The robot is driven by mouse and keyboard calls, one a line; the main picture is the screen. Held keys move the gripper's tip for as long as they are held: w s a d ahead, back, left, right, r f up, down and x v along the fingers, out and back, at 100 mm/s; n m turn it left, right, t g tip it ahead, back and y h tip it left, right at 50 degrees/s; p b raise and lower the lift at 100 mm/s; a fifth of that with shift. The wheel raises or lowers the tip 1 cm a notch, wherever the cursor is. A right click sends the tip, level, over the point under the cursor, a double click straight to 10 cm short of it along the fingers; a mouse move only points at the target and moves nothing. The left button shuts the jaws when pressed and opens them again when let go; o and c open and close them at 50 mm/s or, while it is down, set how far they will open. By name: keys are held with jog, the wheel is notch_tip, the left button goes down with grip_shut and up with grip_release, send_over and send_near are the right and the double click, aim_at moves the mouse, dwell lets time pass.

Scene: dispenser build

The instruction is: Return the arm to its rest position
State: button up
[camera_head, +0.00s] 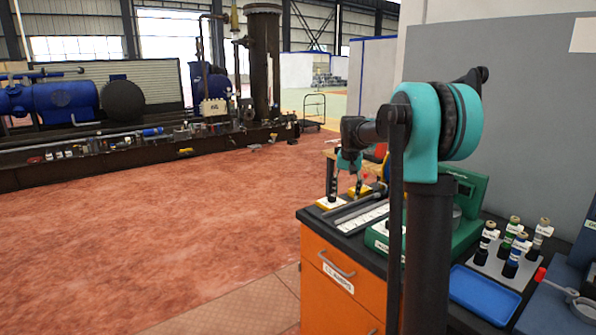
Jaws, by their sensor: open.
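My arm rises from a dark column at the right of the head view, with a large teal joint (424,130) at its top. The arm reaches left and bends down at a smaller teal wrist. My gripper (347,184) hangs below that wrist, open, with dark fingers pointing down over the far left part of the workbench (308,214). It is small in view, and I see nothing held in it. The exact gap between the fingertips and the items under them is hard to tell.
The bench has an orange drawer front (334,290). On it are a green device (466,203), a blue tray (484,294) and several labelled bottles (511,255). A grey panel (520,120) stands behind. The red floor (170,220) to the left is open.

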jog(key=s+f+n, duration=0.1)
jog(key=s+f, duration=0.5)
jog(key=s, duration=0.6)
jog(key=s+d+f+n+t, duration=0.1)
jog(key=s+f, duration=0.5)
jog(key=s, duration=0.7)
jog(key=s+f+n+t, duration=0.1)
jog(key=s+f, duration=0.5)
jog(key=s, duration=0.7)
jog(key=shift+d+f, duration=0.35)
